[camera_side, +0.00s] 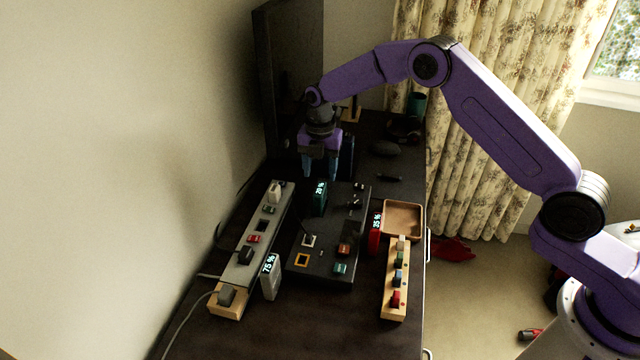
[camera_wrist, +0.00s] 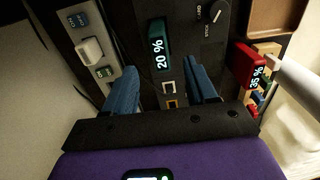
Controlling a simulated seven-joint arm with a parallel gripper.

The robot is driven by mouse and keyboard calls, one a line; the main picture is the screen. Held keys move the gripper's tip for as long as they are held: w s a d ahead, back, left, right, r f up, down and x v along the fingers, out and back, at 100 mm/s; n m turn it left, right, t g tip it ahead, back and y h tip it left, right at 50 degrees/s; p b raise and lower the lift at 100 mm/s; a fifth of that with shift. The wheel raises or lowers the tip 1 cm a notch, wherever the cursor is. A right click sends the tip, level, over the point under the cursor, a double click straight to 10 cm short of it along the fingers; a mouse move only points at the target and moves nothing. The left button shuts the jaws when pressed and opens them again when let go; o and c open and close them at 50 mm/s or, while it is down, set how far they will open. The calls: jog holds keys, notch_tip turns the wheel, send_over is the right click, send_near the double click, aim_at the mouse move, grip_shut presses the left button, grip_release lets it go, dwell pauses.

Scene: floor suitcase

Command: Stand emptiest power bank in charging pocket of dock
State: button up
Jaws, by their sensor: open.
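A dark green power bank (camera_side: 320,198) reading 20 % stands upright at the far left part of the dark dock panel (camera_side: 325,262); I cannot tell whether it is in a slot. It also shows in the wrist view (camera_wrist: 159,47). A grey power bank (camera_side: 270,277) reading 75 % stands left of the dock. The dock has a white-framed square (camera_side: 309,241) and a yellow-framed square (camera_side: 302,260). My gripper (camera_side: 321,172) is open and empty, above and behind the green bank, blue fingers pointing down.
A grey power strip (camera_side: 259,232) with several plugs lies at left, its cable trailing forward. A wooden block rack (camera_side: 396,285) and a brown tray (camera_side: 403,218) lie at right. A black screen (camera_side: 291,70) rises behind. The front tabletop is clear.

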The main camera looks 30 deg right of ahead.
jog(key=shift+r, duration=1.65)
jog(key=s+a+r+m, duration=0.1)
jog(key=s+r+m, duration=0.3)
jog(key=s, duration=0.6)
jog(key=s+a+r+m, duration=0.2)
jog(key=s+r+m, duration=0.1)
jog(key=s+r, duration=0.55)
jog(key=s+d+m, duration=0.3)
jog(key=s+d, duration=0.3)
jog(key=s, duration=0.7)
jog(key=s+d+m, duration=0.4)
jog(key=s+d, duration=0.3)
jog(key=s, duration=0.6)
jog(key=shift+f, duration=0.45)
